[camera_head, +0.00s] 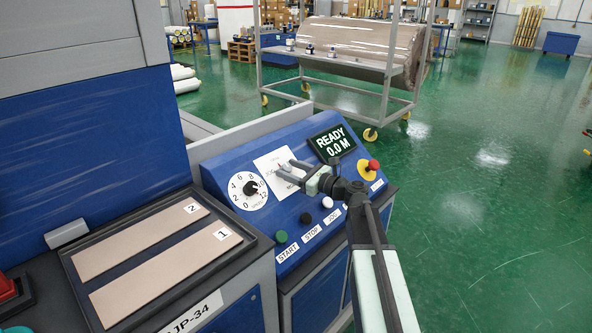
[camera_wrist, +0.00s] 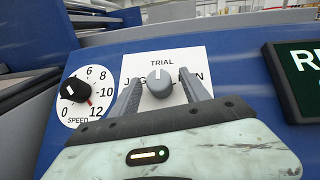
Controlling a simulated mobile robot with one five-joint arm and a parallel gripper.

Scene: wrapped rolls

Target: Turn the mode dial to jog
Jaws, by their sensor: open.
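The mode dial (camera_wrist: 159,84) is a grey round knob on a white plate (camera_wrist: 199,57) on the blue sloped console. Its white pointer line points up to TRIAL. The left label, partly hidden by a finger, reads like JOG; the right label shows only its end. My gripper (camera_head: 288,169) is over the plate in the head view, where it hides the dial. In the wrist view my open fingers stand on either side of the dial, with a gap at each side. I cannot tell how deep the fingertips reach along the knob.
Left of the plate is the speed dial (camera_head: 249,190). A READY 0.0 M display (camera_head: 332,143) and a red emergency button (camera_head: 373,165) are to the right. Start (camera_head: 281,237), stop (camera_head: 305,218) and white (camera_head: 327,202) buttons line the lower edge. A cart with a wrapped roll (camera_head: 350,45) stands behind.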

